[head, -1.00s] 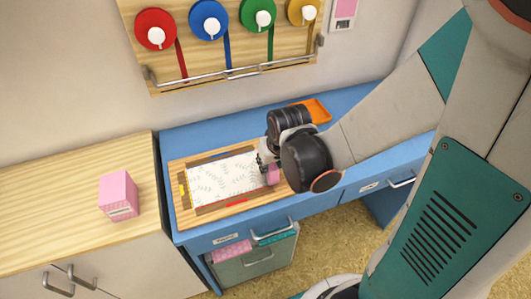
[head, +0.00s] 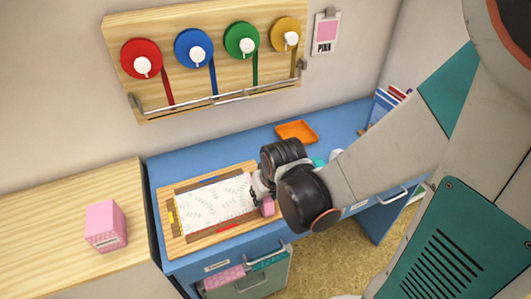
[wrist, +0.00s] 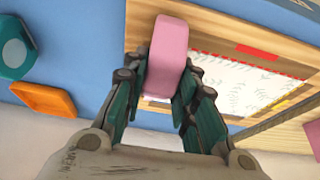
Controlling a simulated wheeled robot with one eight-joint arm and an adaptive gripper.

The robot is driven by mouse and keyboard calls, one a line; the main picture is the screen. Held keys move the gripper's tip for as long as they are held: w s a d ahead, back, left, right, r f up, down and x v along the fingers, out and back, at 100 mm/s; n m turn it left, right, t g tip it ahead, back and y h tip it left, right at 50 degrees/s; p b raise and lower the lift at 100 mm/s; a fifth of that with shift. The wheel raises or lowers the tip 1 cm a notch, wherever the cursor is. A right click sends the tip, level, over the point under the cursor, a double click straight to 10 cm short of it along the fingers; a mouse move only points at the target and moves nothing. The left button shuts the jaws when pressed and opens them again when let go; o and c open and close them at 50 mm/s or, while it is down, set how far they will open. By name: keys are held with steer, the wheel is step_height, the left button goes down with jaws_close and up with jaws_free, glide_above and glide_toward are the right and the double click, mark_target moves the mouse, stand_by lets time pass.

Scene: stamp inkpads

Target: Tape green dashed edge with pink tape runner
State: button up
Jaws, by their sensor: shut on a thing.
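The pink tape runner (wrist: 168,55) is held between the fingers of my gripper (wrist: 166,82) in the wrist view. In the head view the runner (head: 268,208) shows under my gripper (head: 258,193), at the right end of the patterned white sheet (head: 213,205). The sheet lies in a wooden frame board (head: 171,237). A red mark (head: 233,223) is on the board's front side and a yellow mark (head: 170,217) on its left side. No green dashed edge can be made out; my gripper and the runner cover much of the right end. Contact between runner and sheet cannot be told.
An orange tray (head: 297,131) and a teal object (wrist: 14,46) are on the blue desk (head: 230,152). A pink box (head: 105,226) stands on the wooden counter at left. Colored tape reels hang on a wall rack (head: 210,92).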

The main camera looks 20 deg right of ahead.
steer(key=shift+s+r+p, duration=0.15)
steer(key=shift+r+p, duration=2.75)
steer(key=shift+r, duration=0.65)
steer(key=shift+f, duration=0.1)
